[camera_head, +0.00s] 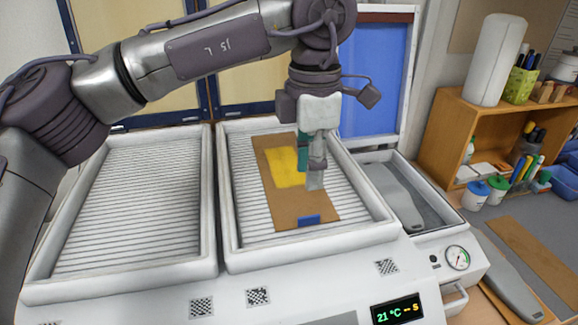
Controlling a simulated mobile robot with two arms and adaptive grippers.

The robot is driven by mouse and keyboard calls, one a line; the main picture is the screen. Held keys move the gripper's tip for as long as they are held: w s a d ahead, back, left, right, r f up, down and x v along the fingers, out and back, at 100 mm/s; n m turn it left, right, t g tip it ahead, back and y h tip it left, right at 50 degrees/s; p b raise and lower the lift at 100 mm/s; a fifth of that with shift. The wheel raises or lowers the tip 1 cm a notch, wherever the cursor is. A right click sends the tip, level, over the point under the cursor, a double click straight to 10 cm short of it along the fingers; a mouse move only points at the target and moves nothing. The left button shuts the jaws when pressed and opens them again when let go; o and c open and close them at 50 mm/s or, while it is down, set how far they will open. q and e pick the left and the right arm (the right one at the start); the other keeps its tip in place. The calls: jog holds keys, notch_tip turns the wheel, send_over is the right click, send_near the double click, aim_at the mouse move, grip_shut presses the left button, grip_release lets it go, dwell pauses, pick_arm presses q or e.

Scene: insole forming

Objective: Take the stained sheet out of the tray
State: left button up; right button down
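The stained sheet (283,207) is a brown rectangle with a large yellow patch (284,167) on it. It lies on the ribbed bed of the right-hand white tray (237,257), a little askew. A small blue piece (309,220) sits at its near edge. My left gripper (315,182) comes down from above over the right part of the sheet, its fingertips at or just above the surface. I cannot tell whether they touch the sheet or how far apart they are. A teal strip shows beside the fingers. My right gripper is out of view.
An empty ribbed tray (130,205) is on the left. A grey insole form (395,195) lies in a bin at the right, and another (510,285) on the bench by the gauge (457,257). A brown strip (535,255) lies farther right. A wooden shelf (450,140) stands behind.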

aim_at(308, 216)
pick_arm(q)
notch_tip(308, 216, down, 4)
jog(key=shift+r+p, duration=0.1)
jog(key=shift+p, duration=0.4)
jog(key=shift+w+f, duration=0.1)
jog(key=shift+f, duration=0.25)
jog(key=shift+f+p, duration=0.2)
jog(key=shift+p, duration=0.1)
notch_tip(308, 216, down, 4)
jog(key=p, duration=0.3)
jog(key=shift+d+f, duration=0.1)
jog(key=shift+f, duration=0.35)
grip_shut()
